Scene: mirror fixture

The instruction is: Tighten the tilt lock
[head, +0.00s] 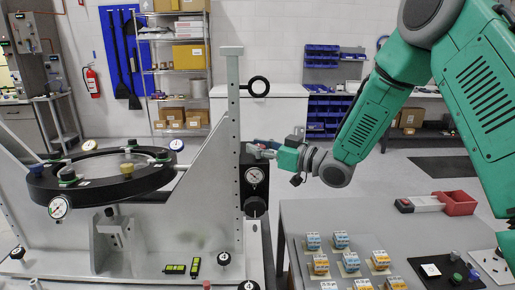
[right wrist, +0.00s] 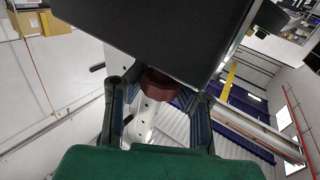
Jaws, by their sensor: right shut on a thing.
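The mirror fixture has a black ring cell (head: 100,175) between pale grey upright plates. A black box (head: 255,200) with a round dial gauge (head: 254,176) is on the right upright (head: 233,130). My right gripper (head: 260,149) reaches in from the right to the top of this box. In the right wrist view, a dark red knob (right wrist: 160,84) sits at the black box's edge (right wrist: 165,40), between my right gripper's two fingers (right wrist: 160,100). The fingers are shut on it. Which part of the knob they touch is partly hidden. My left gripper is not in view.
Shelves stand at the back.

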